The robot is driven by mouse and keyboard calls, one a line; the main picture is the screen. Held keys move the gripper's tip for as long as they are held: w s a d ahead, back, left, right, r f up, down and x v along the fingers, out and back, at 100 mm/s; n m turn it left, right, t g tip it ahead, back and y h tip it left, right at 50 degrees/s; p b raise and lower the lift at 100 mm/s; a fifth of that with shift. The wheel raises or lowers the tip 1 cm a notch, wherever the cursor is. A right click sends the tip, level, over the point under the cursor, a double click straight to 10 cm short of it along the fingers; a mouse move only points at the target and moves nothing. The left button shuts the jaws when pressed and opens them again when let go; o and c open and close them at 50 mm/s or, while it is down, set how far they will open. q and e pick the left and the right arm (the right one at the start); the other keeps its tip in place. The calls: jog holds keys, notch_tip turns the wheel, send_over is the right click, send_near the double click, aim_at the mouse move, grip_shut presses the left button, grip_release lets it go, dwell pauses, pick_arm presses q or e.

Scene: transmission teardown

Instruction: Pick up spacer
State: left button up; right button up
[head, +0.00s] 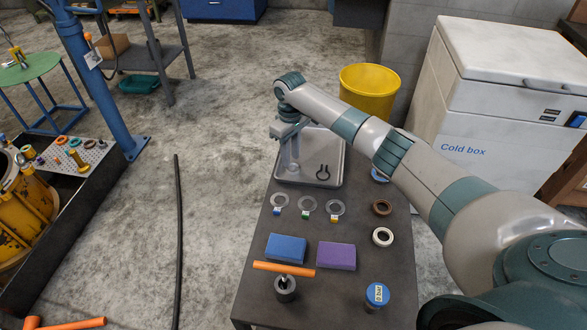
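Three flat grey rings lie in a row on the dark table, with a blue tag by the left ring (280,200), a green tag by the middle ring (308,203) and a yellow tag by the right ring (335,207). A brown ring (381,208) and a pale ring (382,237) lie to their right. I cannot tell which part is the spacer. My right gripper (291,156) points down over the left side of a grey tray (322,145). Its fingers are too small and pale to tell whether they are open or hold anything. My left gripper is out of view.
A black snap ring (323,173) lies in the tray. Blue (286,249) and purple (336,256) blocks, an orange T-handled tool (285,270) and a blue-lidded can (376,296) stand nearer. A yellow bin (368,92) and the cold box (480,130) stand behind.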

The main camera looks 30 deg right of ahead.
aim_at(289, 171)
jog(key=f, duration=0.4)
jog(key=shift+a, duration=0.3)
jog(key=shift+f, duration=0.55)
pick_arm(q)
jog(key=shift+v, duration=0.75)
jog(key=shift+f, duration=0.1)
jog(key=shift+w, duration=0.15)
pick_arm(e)
grip_shut()
